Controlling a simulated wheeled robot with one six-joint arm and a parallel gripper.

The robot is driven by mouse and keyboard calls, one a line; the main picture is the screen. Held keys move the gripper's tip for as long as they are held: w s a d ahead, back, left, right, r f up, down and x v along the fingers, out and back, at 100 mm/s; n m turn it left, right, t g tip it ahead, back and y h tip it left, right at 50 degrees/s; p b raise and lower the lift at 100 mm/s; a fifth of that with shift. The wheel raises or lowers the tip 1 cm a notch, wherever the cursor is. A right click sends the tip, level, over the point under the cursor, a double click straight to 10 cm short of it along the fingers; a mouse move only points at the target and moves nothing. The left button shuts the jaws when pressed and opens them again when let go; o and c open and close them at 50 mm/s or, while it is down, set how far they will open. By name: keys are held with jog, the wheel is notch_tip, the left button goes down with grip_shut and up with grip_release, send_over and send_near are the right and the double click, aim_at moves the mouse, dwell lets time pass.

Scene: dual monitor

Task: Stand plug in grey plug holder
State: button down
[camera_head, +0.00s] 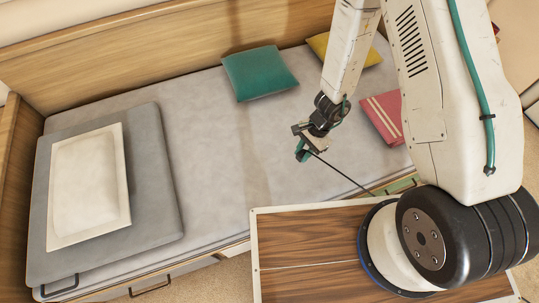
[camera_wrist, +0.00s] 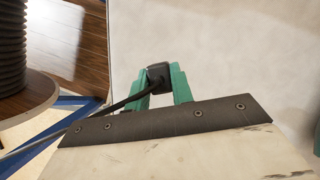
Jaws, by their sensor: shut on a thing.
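My gripper (camera_head: 303,152) is above the grey mattress, near the middle of the head view. In the wrist view its two green fingers (camera_wrist: 160,74) are shut on a black plug (camera_wrist: 158,77). A dark cable (camera_head: 345,177) runs from the plug down to the right in the head view, toward the wooden tabletop. In the wrist view the cable (camera_wrist: 128,100) leaves the plug to the lower left. The plug is too small to make out in the head view. I cannot make out a grey plug holder in either view.
The bed's mattress (camera_head: 215,160) has a wide clear middle. A teal cushion (camera_head: 259,73), a yellow cushion (camera_head: 318,46) and a red cushion (camera_head: 383,117) lie on it. A grey pad (camera_head: 160,180) bears a white pillow (camera_head: 88,185) at left. The wooden tabletop (camera_head: 310,240) is in front.

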jog(key=s+d+f+m+t, duration=0.1)
jog(key=s+d+f+m, duration=0.25)
jog(key=s, duration=0.45)
jog(key=shift+n+y, duration=0.25)
jog(key=shift+y, duration=0.05)
jog(key=w+a, duration=0.2)
jog(key=w, duration=0.2)
jog(key=w+a+f, duration=0.1)
jog(key=w+a, duration=0.1)
jog(key=w, duration=0.3)
jog(key=w+a, duration=0.3)
jog(key=w, duration=0.2)
jog(key=shift+f, duration=0.35)
jog(key=shift+w+f, duration=0.15)
jog(key=shift+f, duration=1.6)
jog(key=shift+f, duration=0.1)
jog(key=c, duration=1.2)
grip_release()
